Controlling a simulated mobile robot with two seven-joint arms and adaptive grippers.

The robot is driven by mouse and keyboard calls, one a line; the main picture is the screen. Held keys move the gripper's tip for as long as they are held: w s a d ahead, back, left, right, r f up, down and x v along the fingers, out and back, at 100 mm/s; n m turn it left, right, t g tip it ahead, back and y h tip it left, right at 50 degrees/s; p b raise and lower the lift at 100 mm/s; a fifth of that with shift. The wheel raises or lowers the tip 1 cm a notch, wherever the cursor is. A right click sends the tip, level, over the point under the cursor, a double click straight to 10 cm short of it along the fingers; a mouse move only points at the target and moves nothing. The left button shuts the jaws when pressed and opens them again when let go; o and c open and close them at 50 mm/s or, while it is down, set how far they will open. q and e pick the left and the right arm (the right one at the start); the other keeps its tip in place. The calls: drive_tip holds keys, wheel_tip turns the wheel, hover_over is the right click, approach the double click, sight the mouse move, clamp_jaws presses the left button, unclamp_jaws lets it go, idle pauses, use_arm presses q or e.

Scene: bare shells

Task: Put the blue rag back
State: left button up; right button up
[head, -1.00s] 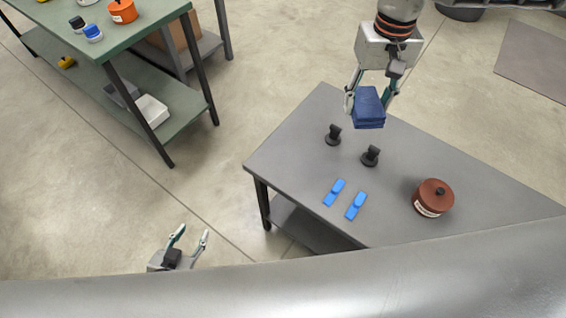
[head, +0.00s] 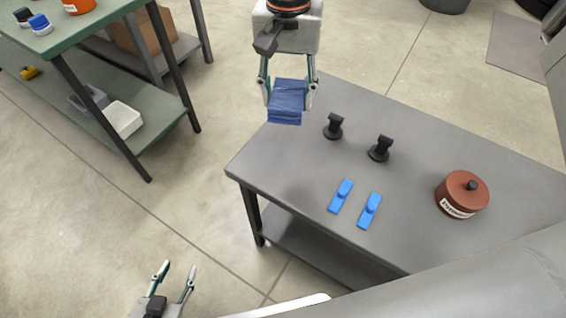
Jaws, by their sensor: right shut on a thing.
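The blue rag (head: 286,103) is a folded dark blue cloth block in the head view. My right gripper (head: 288,92) comes down from the top and is shut on it, a finger on each side. The rag hangs over the far left corner of the grey table (head: 300,182); whether it touches the top I cannot tell. My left gripper (head: 175,270) is at the bottom left over the floor, its fingers apart and nothing between them.
On the grey table stand two black stamp-like pieces (head: 334,127), two blue clip-like pieces (head: 369,211) and a red-brown labelled pot (head: 462,194). A green table (head: 95,40) with a lower shelf stands at the upper left. A white box (head: 123,119) sits on that shelf.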

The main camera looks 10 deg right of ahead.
drive_tip(key=shift+a+f, duration=0.15)
drive_tip(key=shift+f, duration=0.25)
drive_tip(key=b, duration=0.3)
hover_over(285, 164)
wheel_tip(285, 164, down, 14)
drive_tip(key=shift+s+f, duration=0.1)
drive_tip(key=shift+f, duration=0.75)
wheel_tip(285, 164, down, 4)
drive_tip(key=shift+r+b, duration=0.2)
drive_tip(key=shift+b, duration=0.25)
drive_tip(key=shift+f, duration=0.25)
use_arm(q)
drive_tip(key=shift+w+d, duration=0.55)
drive_tip(key=shift+w, duration=0.05)
use_arm(e)
drive_tip(key=shift+r, duration=0.15)
use_arm(q)
drive_tip(key=shift+f, duration=0.1)
